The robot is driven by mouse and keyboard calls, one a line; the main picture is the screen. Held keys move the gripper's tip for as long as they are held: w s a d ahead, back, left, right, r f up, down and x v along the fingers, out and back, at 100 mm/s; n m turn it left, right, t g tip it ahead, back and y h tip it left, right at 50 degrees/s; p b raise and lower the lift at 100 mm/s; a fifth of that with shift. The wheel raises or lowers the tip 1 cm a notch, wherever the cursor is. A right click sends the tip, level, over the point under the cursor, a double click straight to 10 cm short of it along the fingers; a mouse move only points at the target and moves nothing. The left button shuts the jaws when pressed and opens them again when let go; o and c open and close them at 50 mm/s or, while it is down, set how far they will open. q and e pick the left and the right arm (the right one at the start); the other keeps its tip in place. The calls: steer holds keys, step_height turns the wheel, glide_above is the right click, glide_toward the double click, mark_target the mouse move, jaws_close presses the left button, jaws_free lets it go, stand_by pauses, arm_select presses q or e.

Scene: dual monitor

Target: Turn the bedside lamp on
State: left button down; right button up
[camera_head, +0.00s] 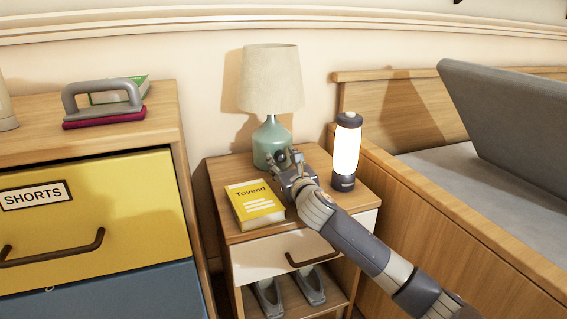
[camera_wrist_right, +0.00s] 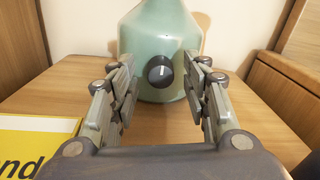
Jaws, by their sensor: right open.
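The bedside lamp has a cream shade (camera_head: 270,80) and a green ceramic base (camera_head: 270,135), standing at the back of the nightstand. In the right wrist view the lamp base (camera_wrist_right: 130,60) fills the upper middle, with a round dark knob (camera_wrist_right: 160,71) on its front. My right gripper (camera_head: 288,158) is open in front of the base. In the wrist view its two fingers (camera_wrist_right: 163,92) stand to either side of the knob, with a gap between them and the knob. My left gripper is not in view.
A yellow book (camera_head: 255,204) lies left of my right gripper on the nightstand (camera_head: 225,172). A lit lantern (camera_head: 345,155) stands close on the right. A dresser (camera_head: 150,135) is at left and a bed (camera_head: 440,200) at right.

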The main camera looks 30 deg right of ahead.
jaws_close()
